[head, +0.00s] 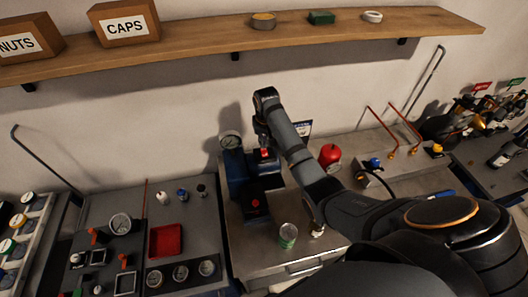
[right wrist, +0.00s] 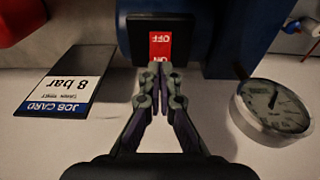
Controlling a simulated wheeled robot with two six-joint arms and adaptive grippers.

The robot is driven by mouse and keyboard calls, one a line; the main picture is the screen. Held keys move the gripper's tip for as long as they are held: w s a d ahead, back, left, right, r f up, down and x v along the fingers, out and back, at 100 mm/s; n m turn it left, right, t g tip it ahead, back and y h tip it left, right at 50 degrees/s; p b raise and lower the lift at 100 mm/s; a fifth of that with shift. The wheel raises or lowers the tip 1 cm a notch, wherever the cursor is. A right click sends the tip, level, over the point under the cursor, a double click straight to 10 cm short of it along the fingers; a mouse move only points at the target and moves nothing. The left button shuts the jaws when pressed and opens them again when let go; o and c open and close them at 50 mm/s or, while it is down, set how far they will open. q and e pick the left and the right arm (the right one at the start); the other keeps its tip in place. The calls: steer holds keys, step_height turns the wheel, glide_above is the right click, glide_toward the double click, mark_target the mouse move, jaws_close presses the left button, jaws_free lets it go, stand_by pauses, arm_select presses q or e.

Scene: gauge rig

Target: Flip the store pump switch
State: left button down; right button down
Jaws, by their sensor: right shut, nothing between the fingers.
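The switch (right wrist: 159,46) is a red rocker with ON and OFF lettering, set in a black housing (right wrist: 140,40) on a blue machine. In the head view the switch (head: 264,153) is a small red spot on the blue machine (head: 236,172), just below my right gripper (head: 263,143). In the right wrist view my right gripper (right wrist: 160,68) is shut and empty, its tips at the lettered edge of the rocker. I cannot tell whether they touch it. The tips hide a little of the rocker's edge. My left gripper is not in view.
A round gauge (right wrist: 272,108) and a job card reading 8 bar (right wrist: 70,82) flank the gripper. A shelf (head: 200,37) runs above.

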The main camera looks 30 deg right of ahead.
mark_target(264, 150)
steer(key=shift+s+f+b, duration=0.1)
steer(key=shift+f+b, duration=0.3)
steer(key=shift+f, duration=0.75)
stand_by(0.4)
step_height(264, 150, up, 2)
steer(key=shift+r+p, duration=0.1)
steer(key=shift+p, duration=0.75)
steer(key=shift+r, duration=2.45)
steer(key=shift+f, duration=0.1)
